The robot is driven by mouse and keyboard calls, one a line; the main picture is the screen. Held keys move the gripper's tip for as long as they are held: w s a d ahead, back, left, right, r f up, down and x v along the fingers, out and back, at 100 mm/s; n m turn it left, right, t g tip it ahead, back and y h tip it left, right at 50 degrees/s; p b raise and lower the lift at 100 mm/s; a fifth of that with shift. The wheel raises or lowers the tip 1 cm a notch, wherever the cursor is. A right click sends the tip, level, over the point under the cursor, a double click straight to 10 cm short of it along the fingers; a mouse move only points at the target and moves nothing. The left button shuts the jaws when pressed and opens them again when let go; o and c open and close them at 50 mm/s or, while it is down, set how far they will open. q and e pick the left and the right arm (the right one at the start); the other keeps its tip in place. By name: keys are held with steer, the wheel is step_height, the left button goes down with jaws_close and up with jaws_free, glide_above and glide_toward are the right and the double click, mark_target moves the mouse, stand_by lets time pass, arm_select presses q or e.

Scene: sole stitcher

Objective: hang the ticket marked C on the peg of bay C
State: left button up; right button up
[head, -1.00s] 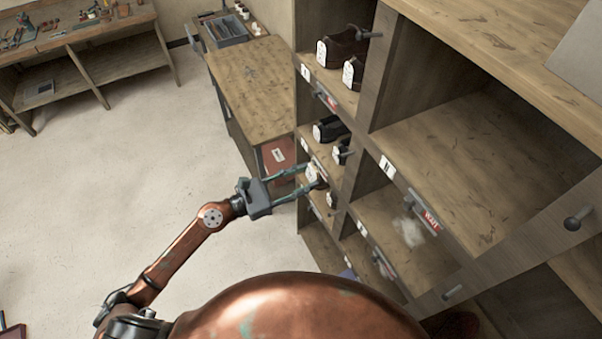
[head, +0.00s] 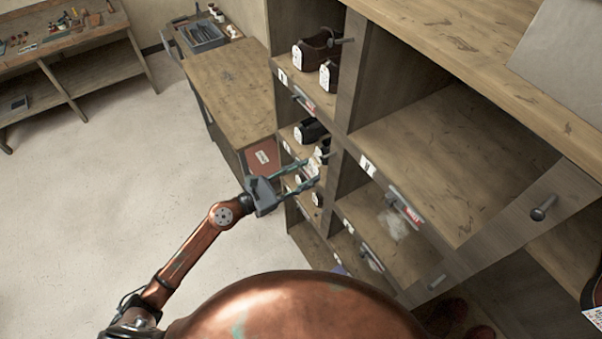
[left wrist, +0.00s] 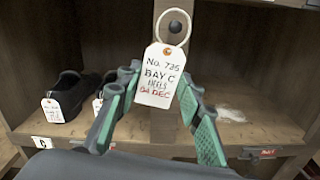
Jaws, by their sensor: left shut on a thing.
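The ticket (left wrist: 158,76) is a white tag reading "No. 725 BAY C HEELS 04 DEC", with a pale ring (left wrist: 173,24) at its top. My left gripper (head: 312,172) is shut on the ticket; it also shows in the left wrist view (left wrist: 160,88). The ticket hangs upright between the fingers, facing the camera. The dark round peg end (left wrist: 176,26) on the shelf post appears inside the ring. I cannot tell whether the ring is around the peg or only in front of it. A label C (left wrist: 40,142) is on the shelf edge at left. My right gripper is not in view.
A black shoe (left wrist: 70,92) with a tag stands in the bay left of the post (left wrist: 172,125). Other pegs stick out of the rack, one at the right (head: 541,208). A wooden bench (head: 228,85) stands behind my gripper. The floor at left is clear.

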mark_target(312, 169)
arm_select(q)
steer(key=shift+w+d, duration=0.4)
steer(key=shift+d, duration=0.05)
steer(key=shift+p+x, duration=0.3)
steer(key=shift+x, duration=0.6)
steer(key=shift+w+d+f+b, duration=0.3)
steer(key=shift+d+f+b, duration=0.2)
steer(key=shift+f, duration=0.1)
steer(key=o, duration=0.9)
